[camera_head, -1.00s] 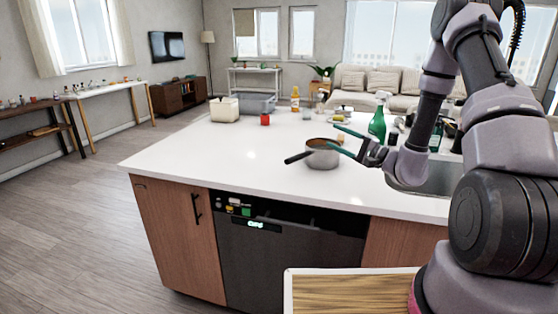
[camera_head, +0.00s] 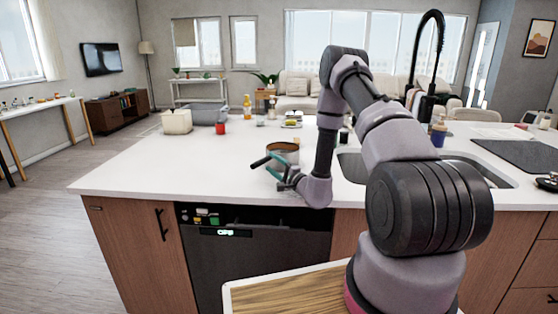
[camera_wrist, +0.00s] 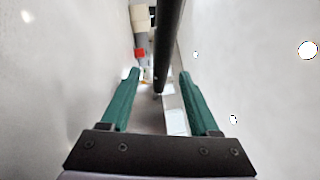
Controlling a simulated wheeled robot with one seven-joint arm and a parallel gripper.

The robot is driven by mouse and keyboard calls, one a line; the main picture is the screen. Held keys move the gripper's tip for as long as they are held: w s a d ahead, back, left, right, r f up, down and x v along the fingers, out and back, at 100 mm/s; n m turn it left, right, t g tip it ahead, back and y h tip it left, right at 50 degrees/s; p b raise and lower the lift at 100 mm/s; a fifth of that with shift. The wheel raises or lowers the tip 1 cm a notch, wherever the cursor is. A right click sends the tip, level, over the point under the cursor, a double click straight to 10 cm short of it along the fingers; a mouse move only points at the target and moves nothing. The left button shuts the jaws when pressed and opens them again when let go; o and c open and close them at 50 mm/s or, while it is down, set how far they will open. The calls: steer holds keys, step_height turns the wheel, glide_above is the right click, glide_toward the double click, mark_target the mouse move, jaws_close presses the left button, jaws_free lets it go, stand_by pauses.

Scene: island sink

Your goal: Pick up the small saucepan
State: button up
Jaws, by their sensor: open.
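The small saucepan (camera_head: 283,147) stands on the white island counter, left of my forearm in the head view. Its rim and brownish inside show, and its black handle (camera_head: 258,162) points to the left and toward me. My gripper (camera_head: 271,167) is open, with its green fingers at the handle on the near side of the pan. In the wrist view a long black bar, which looks like the handle (camera_wrist: 162,45), runs between the two open fingers (camera_wrist: 158,74). I cannot tell whether either finger touches it. Part of the pan's near side is hidden by the fingers.
The white counter (camera_head: 150,165) is clear to the left. A red cup (camera_head: 220,127), a beige container (camera_head: 177,121) and a grey bin (camera_head: 208,114) stand at the back left. The sink (camera_head: 352,165) lies to the right, partly behind my arm.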

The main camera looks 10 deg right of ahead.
mark_target(269, 160)
steer(key=shift+x, duration=1.9)
jaws_close()
steer(key=shift+d+r, duration=0.1)
